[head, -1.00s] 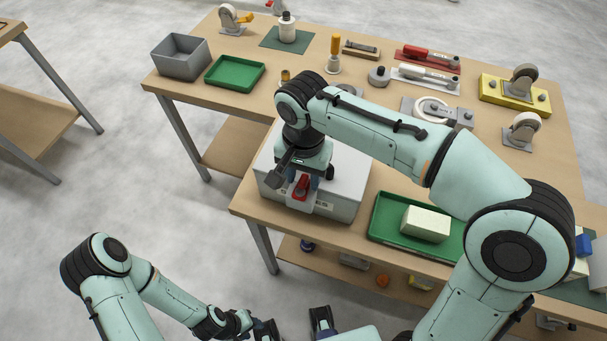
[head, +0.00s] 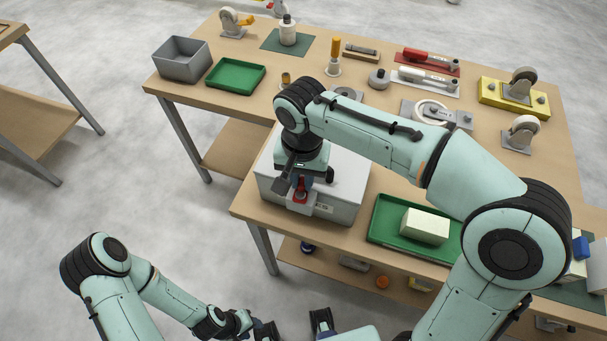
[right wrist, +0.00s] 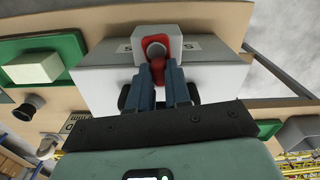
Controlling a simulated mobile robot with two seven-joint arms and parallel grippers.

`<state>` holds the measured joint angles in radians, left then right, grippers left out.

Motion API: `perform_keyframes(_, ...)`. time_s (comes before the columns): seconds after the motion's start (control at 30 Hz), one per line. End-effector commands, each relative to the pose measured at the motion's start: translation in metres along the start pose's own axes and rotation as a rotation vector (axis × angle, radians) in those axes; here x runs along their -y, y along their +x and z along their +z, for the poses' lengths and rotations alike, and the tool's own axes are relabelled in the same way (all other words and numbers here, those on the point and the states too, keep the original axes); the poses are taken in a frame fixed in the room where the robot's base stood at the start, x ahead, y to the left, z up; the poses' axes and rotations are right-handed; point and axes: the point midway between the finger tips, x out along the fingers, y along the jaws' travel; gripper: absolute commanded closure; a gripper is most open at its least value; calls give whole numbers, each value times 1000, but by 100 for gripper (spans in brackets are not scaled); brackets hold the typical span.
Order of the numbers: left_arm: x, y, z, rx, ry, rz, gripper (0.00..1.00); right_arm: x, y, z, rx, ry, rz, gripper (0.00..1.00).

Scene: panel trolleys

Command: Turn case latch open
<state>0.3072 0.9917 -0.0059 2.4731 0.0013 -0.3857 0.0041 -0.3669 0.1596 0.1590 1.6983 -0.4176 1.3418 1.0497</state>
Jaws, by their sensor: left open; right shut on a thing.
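The pale grey case (head: 345,180) stands near the table's front edge. Its latch has a red lever (head: 301,194) on a light grey block (head: 309,205) at the front; the lever also shows in the right wrist view (right wrist: 158,72). My right gripper (head: 302,183) reaches down over the case front. In the right wrist view its blue fingers (right wrist: 159,84) are closed on the red lever, one on each side. The lever's end is partly hidden between them. My left gripper (head: 293,326) is open and empty, low in front of the table.
A green tray (head: 379,237) with a pale block (head: 424,226) sits right of the case. A grey bin (head: 181,62) and another green tray (head: 236,77) stand at the far left. Tools and casters fill the back. The tabletop left of the case is narrow.

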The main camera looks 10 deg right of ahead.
Motion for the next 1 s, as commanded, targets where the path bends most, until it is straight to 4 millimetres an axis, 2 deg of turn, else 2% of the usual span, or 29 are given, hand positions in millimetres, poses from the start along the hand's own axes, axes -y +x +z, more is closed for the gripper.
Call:
perform_keyframes(0.4,-10,-21,-6,-12,4,4,57,8,-2,1,0,-380,0,100)
perform_keyframes(1.0,-21,-43,-16,-26,9,9,57,16,-2,8,-2,-925,0,100)
